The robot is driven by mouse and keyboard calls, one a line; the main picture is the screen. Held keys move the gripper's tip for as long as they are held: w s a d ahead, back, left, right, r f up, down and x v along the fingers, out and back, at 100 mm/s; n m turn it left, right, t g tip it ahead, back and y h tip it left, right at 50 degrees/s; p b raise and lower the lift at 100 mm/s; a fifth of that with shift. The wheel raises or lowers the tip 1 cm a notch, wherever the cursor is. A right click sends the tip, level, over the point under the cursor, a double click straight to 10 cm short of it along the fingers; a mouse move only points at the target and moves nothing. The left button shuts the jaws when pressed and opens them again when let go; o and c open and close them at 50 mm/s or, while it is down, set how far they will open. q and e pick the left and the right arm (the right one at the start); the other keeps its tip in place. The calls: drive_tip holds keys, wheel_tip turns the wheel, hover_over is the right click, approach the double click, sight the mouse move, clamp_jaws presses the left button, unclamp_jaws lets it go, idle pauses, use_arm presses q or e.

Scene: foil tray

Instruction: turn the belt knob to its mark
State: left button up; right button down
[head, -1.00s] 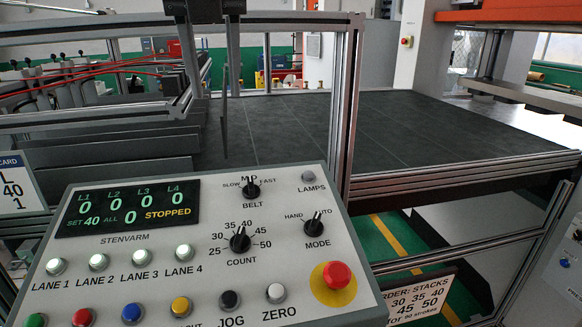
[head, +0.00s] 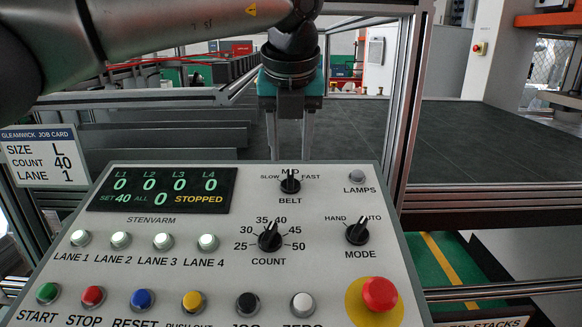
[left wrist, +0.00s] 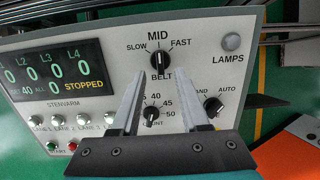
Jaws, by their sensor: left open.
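The black belt knob (head: 290,181) sits at the upper right of the console, its pointer at MID between SLOW and FAST. My left gripper (head: 289,152) hangs behind the console's top edge, fingers down and apart, just above the knob in the head view. In the left wrist view the belt knob (left wrist: 161,60) shows in the gap between the open fingertips (left wrist: 163,72). Nothing is held, and I cannot tell whether a fingertip touches the panel. My right gripper is out of view.
The count knob (head: 270,236), mode knob (head: 357,231) and red emergency button (head: 380,294) are close by on the panel. The display (head: 162,190) reads STOPPED. A job card (head: 40,160) hangs at left. A metal post (head: 404,110) rises behind.

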sight(290, 175)
use_arm(q)
drive_tip(key=shift+p+x, duration=0.35)
drive_tip(key=shift+x, duration=2.4)
clamp_jaws()
